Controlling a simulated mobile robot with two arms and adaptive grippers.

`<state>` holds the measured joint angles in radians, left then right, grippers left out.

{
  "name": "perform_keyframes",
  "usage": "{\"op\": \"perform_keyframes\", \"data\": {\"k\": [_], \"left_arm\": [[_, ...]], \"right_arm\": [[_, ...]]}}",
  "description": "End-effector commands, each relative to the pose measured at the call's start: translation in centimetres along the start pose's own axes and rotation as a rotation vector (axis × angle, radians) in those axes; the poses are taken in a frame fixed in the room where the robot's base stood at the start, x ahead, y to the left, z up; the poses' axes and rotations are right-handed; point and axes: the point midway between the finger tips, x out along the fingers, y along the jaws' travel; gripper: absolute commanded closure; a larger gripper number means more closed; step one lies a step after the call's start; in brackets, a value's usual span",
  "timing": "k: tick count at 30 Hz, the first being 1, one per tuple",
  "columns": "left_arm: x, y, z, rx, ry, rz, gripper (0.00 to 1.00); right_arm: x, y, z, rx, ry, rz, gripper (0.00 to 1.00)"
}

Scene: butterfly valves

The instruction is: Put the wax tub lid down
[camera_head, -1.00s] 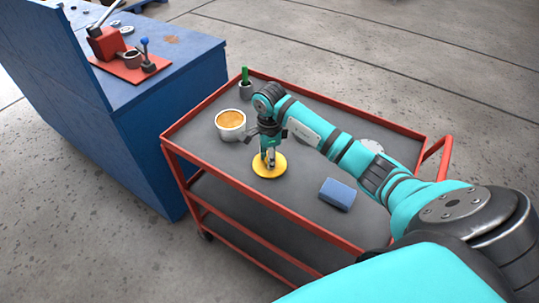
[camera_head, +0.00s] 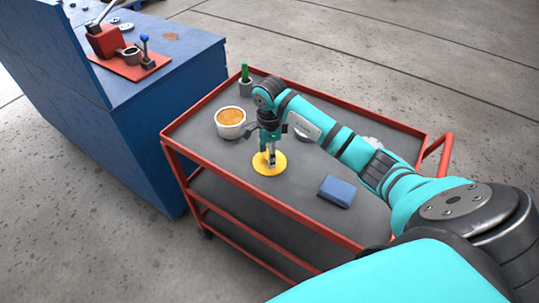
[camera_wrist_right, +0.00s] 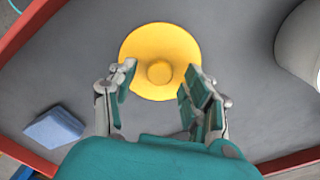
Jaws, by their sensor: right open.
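The yellow wax tub lid (camera_head: 259,166) lies flat on the top of the red cart, knob up. It also shows in the right wrist view (camera_wrist_right: 160,42), with its round knob in the middle. My right gripper (camera_head: 271,163) is right above the lid, pointing down. In the right wrist view its two fingers (camera_wrist_right: 158,92) are spread apart with nothing between them, and the knob is clear of both. The wax tub (camera_head: 230,118), white with orange-brown wax, stands open just behind and left of the lid. My left gripper is not in view.
A blue block (camera_head: 337,191) lies on the cart (camera_head: 300,248), right of the lid. A grey cup with a green item (camera_head: 246,80) stands at the back corner. A blue bench (camera_head: 150,110) with a red valve fixture (camera_head: 125,62) stands left. The cart has a raised red rim.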

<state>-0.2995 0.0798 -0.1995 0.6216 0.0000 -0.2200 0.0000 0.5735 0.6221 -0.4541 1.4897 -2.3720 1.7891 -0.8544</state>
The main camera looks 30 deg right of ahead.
Motion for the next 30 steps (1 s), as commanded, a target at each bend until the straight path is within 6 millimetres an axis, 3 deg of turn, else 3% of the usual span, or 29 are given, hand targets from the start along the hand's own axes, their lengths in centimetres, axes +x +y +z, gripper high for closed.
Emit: {"op": "perform_keyframes", "data": {"k": [9, 15, 21, 30], "left_arm": [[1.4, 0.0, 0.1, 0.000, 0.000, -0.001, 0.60], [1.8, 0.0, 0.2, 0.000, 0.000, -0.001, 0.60], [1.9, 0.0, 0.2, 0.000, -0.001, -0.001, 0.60], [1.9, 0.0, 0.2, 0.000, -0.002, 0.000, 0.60]], "right_arm": [[-6.7, -0.1, -0.1, -0.001, 0.001, -0.007, 0.49], [-9.8, -0.1, 0.0, 0.000, 0.001, -0.003, 0.49], [-10.9, 0.0, 0.0, 0.000, 0.001, -0.001, 0.49], [-10.9, 0.0, 0.0, 0.000, 0.001, 0.000, 0.49]]}}
